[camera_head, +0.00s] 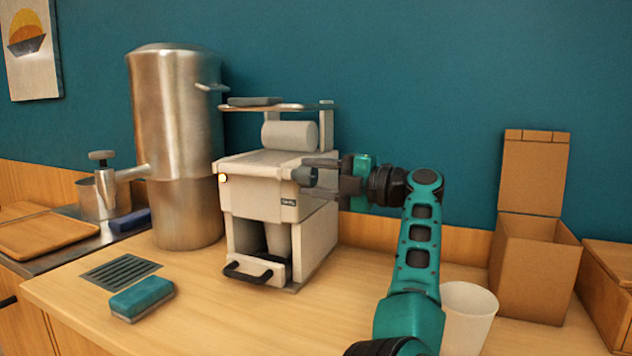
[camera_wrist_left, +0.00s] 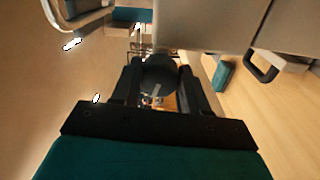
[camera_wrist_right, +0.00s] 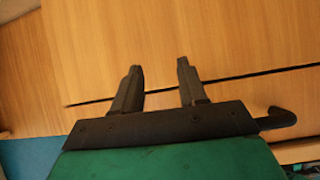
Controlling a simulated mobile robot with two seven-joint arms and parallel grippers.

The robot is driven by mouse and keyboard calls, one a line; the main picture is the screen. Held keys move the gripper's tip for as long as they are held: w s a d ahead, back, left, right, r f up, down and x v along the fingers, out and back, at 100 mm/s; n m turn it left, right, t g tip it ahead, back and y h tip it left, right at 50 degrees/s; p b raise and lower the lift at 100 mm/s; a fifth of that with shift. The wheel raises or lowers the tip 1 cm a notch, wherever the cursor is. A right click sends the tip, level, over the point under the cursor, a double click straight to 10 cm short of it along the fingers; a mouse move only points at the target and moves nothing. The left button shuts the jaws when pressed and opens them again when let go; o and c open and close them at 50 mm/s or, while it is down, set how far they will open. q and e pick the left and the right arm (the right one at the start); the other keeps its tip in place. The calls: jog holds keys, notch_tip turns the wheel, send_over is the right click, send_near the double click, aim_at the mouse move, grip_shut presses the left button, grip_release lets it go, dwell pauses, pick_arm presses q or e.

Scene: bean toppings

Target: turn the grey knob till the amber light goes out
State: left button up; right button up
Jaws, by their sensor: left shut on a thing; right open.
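The grey knob (camera_head: 304,177) sits on the side of the white machine (camera_head: 262,200). My left gripper (camera_head: 318,175) reaches it from the right and is shut on it. In the left wrist view the round dark knob (camera_wrist_left: 158,76) lies between the two fingers, with a short pale mark on its face. The amber light (camera_head: 223,179) is a small spot on the machine's front left, and it looks bright. My right gripper (camera_wrist_right: 158,72) is open and empty before a wooden surface; it is out of the head view.
A tall steel urn (camera_head: 175,140) stands left of the machine. A teal sponge (camera_head: 142,298) and a drain grate (camera_head: 120,271) lie at the front left. A white cup (camera_head: 468,312) stands behind my left arm, near an open cardboard box (camera_head: 535,265). The counter before the machine is clear.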

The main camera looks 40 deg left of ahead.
pick_arm(q)
jog(key=n+b, duration=0.1)
jog(key=n, duration=0.2)
jog(key=shift+f+n, duration=0.1)
jog(key=shift+n, duration=0.3)
jog(key=shift+n+b, duration=0.8)
jog(key=shift+n, duration=1.2)
jog(key=shift+g, duration=0.3)
jog(key=o, duration=1)
jog(key=shift+o, duration=0.2)
jog(key=p+v, duration=0.1)
jog(key=v, duration=1.2)
jog(key=shift+r+p, duration=0.35)
jog(key=shift+s, duration=0.1)
